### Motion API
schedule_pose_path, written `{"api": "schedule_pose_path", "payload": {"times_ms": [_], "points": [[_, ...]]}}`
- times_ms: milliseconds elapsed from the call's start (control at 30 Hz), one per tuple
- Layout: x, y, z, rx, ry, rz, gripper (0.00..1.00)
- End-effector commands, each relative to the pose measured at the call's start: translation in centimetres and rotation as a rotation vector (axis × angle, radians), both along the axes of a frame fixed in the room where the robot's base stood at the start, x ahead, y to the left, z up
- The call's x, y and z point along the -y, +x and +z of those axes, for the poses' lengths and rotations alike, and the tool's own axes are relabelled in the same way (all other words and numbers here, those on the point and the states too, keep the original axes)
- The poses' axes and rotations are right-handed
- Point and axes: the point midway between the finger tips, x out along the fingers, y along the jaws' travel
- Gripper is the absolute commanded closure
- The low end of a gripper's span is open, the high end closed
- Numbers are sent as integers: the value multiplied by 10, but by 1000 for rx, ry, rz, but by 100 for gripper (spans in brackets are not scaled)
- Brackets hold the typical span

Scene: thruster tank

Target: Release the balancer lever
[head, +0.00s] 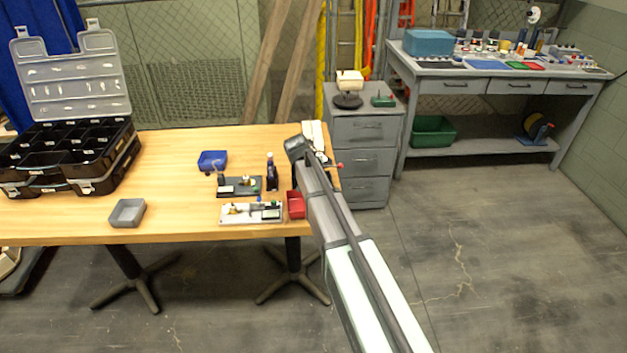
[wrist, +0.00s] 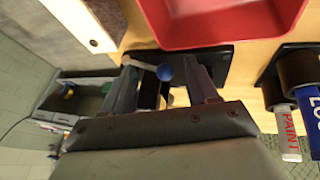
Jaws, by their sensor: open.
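In the wrist view, my gripper (wrist: 160,80) is open, its two dark fingers spread apart. A blue ball knob (wrist: 165,72) on a pale rod (wrist: 140,64) shows in the gap between the fingers. It looks like the lever, and I see no finger closed on it; its depth relative to the fingertips is unclear. A dark base plate (wrist: 215,62) lies behind the fingers. In the head view, my arm reaches over the table's right end and hides the fingers and most of what is under them. A red knob (head: 339,165) shows just right of my arm.
A red tray (head: 296,204) is close by and fills the wrist view's top (wrist: 215,22). Bottles in a dark holder (wrist: 300,68) stand at the wrist view's right. A white board (head: 252,213), blue bin (head: 212,160) and grey tray (head: 127,213) lie left on the table.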

Motion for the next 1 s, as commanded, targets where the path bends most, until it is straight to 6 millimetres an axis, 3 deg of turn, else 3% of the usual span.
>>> {"api": "schedule_pose_path", "payload": {"times_ms": [333,867,1000], "points": [[1,1,-2,0,0,0,42],[0,1,-3,-1,3,1,93],[0,1,-2,0,14,0,94]]}}
